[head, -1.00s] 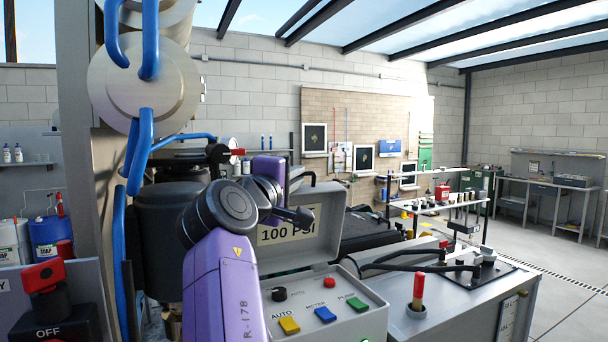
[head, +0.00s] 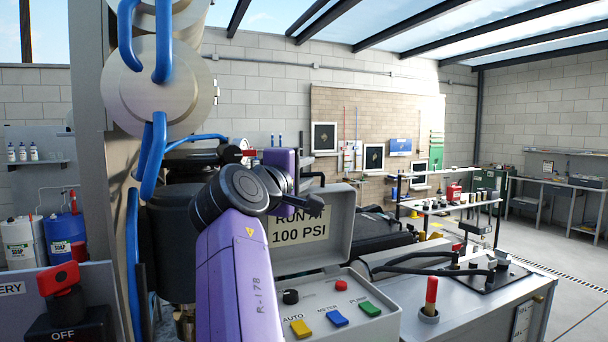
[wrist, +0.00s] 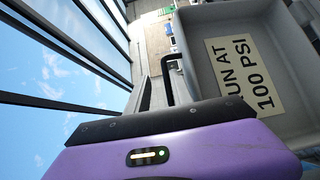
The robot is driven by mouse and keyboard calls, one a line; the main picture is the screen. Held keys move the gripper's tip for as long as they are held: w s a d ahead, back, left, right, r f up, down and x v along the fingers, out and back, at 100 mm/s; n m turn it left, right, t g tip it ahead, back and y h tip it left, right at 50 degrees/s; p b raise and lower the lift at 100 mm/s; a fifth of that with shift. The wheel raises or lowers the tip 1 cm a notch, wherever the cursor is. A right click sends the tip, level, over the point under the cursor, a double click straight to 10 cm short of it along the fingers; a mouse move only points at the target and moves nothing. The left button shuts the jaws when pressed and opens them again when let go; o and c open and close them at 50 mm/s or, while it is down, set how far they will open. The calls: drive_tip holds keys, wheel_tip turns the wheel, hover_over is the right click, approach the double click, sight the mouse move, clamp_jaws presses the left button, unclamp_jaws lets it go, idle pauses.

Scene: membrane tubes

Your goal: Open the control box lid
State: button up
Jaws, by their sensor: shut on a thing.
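The grey control box (head: 385,326) stands low in the middle of the head view. Its lid (head: 341,222) stands raised at the back, its inner face showing a "RUN AT 100 PSI" label (head: 298,232). The lid also fills the right of the wrist view (wrist: 212,22). My gripper (wrist: 158,92) is at the lid's edge, beside a black handle (wrist: 171,80). The gripper is shut on this handle, though the exact contact is partly hidden by its purple body. In the head view my purple arm covers the box's left side and part of the lid.
Yellow (head: 301,328), blue (head: 337,319) and green (head: 370,309) switches sit on the box panel. A red-handled lever (head: 431,291) stands on the bench to the right. Blue hoses and a tank (head: 172,235) crowd the left. Open floor lies at the far right.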

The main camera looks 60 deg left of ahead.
drive_tip(key=shift+d+r, duration=0.1)
drive_tip(key=shift+r, duration=0.05)
drive_tip(key=shift+s+d, duration=0.15)
drive_tip(key=shift+s, duration=0.1)
drive_tip(key=b+v, duration=0.3)
drive_tip(key=v, duration=0.4)
drive_tip(key=shift+f, duration=0.2)
idle(0.4)
